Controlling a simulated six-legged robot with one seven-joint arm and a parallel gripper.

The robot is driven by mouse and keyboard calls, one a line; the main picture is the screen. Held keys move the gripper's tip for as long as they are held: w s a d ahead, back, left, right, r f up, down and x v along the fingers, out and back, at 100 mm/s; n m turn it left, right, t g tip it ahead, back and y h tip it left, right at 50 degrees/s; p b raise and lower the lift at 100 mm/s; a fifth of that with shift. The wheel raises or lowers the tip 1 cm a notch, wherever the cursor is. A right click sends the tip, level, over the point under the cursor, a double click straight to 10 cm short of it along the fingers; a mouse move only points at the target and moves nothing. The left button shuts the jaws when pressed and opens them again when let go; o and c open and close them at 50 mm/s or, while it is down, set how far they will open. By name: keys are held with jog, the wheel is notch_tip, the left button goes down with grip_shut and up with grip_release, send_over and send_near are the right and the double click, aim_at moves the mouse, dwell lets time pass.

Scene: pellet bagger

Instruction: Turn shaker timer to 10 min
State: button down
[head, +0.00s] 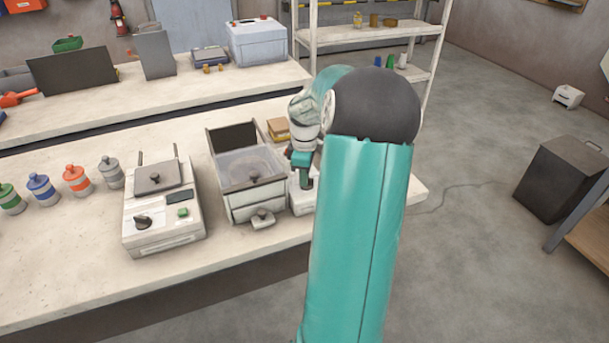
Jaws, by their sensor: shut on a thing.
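My gripper (304,180) points down at a small white unit (301,205) on the front bench, just right of a clear-lidded box machine. It is shut on a part there that I take to be the shaker timer. The fingertips and the held part are mostly hidden behind my teal arm, so the timer's dial setting cannot be read. The clear-lidded machine (240,214) has a raised dark back panel and a small knob piece (262,218) at its front.
A white appliance with a dark knob and green button (165,237) stands left of the clear-lidded machine. Several colored lidded jars (76,181) stand farther left. A tan block (279,130) lies behind my gripper. The bench's right end is close by, with open floor beyond.

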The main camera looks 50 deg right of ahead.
jog(key=m, duration=0.6)
jog(key=shift+w+d, duration=0.1)
jog(key=shift+w, duration=0.05)
jog(key=m, duration=0.6)
jog(key=shift+d+m, duration=0.2)
jog(key=shift+m, duration=0.2)
jog(key=m, duration=0.5)
jog(key=shift+s+d+m, duration=0.1)
jog(key=shift+s+m, duration=0.15)
jog(key=shift+m, duration=0.05)
jog(key=m, duration=0.4)
jog(key=shift+s+m, duration=0.1)
jog(key=shift+m, duration=0.3)
jog(key=c, duration=1.5)
grip_release()
jog(key=shift+r, duration=0.1)
notch_tip(320, 180, up, 14)
jog(key=shift+f, duration=0.15)
